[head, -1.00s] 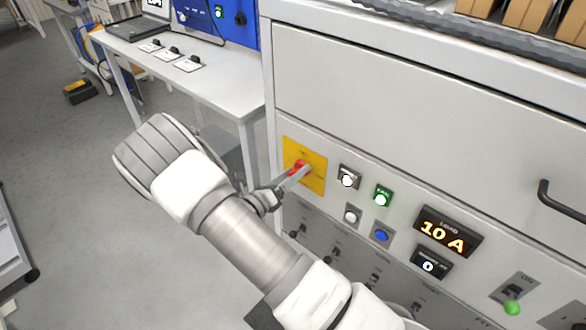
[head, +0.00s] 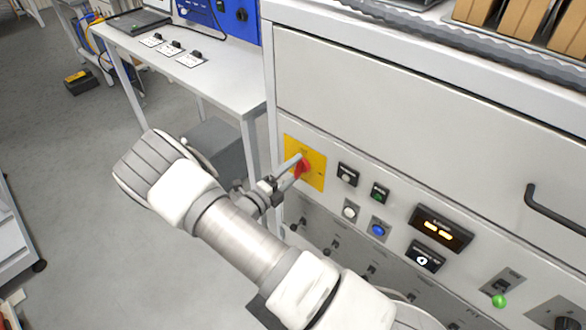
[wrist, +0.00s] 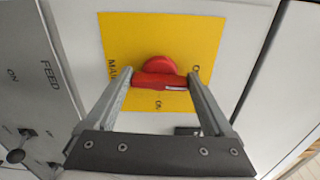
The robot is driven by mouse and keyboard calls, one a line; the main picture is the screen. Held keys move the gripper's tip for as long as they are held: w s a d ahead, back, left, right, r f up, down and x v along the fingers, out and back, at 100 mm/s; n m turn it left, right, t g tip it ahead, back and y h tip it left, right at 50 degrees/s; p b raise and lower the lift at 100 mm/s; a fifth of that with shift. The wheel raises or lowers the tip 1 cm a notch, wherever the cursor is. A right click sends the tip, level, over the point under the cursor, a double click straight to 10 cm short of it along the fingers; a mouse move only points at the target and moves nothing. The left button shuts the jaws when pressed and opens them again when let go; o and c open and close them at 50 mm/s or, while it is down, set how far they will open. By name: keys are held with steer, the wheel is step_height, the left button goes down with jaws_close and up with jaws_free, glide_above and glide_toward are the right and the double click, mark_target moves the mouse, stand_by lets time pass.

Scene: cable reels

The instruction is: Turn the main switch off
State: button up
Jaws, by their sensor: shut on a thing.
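The main switch is a red rotary handle (head: 303,168) on a yellow plate (head: 318,160) at the left end of the grey panel. In the wrist view the red handle (wrist: 160,77) lies across the picture on its yellow plate (wrist: 215,35), with partly hidden lettering around it. My gripper (head: 293,166) reaches the handle from the left. In the wrist view my gripper (wrist: 160,82) has a finger at each end of the handle and is shut on it. The load display (head: 438,230) shows two dashes, and the green button (head: 380,193) looks unlit.
A white button (head: 350,212) and a blue button (head: 378,229) sit right of the plate. Small levers (head: 335,243) line the lower panel. A black drawer handle (head: 555,208) sticks out at the right. A white table (head: 205,75) stands behind at the left.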

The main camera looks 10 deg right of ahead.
steer(key=shift+n, duration=0.4)
steer(key=o, duration=1.1)
steer(key=b+v, duration=0.3)
steer(key=v, duration=1.4)
steer(key=shift+s+a, duration=0.15)
steer(key=shift+a, duration=0.05)
